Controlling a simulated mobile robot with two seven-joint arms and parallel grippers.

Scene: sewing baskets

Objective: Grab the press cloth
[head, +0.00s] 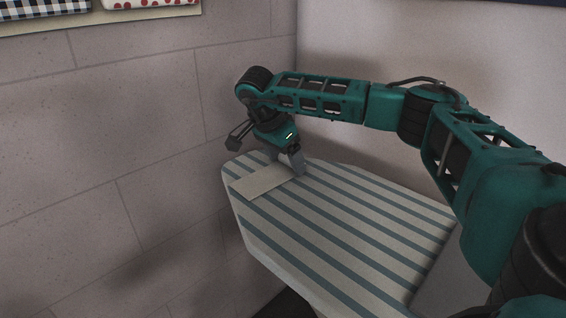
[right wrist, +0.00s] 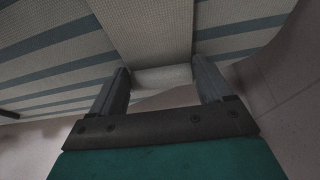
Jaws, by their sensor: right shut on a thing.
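The press cloth (head: 257,184) is a plain beige strip lying across the narrow end of a striped ironing board (head: 350,215). My right gripper (head: 288,164) is at the cloth's far end, pointing down at the board. In the right wrist view the press cloth (right wrist: 148,30) runs up from between the two fingers of the right gripper (right wrist: 163,74). A folded or bunched part of it sits between them, and the gripper is shut on it. The rest of the cloth lies on the board. My left gripper is not in view.
The board's striped top is otherwise bare. A tiled wall (head: 90,130) is close on the left and a plain wall (head: 400,50) stands behind. A shelf edge (head: 100,20) with checked and red-dotted cloth items shows at the top left.

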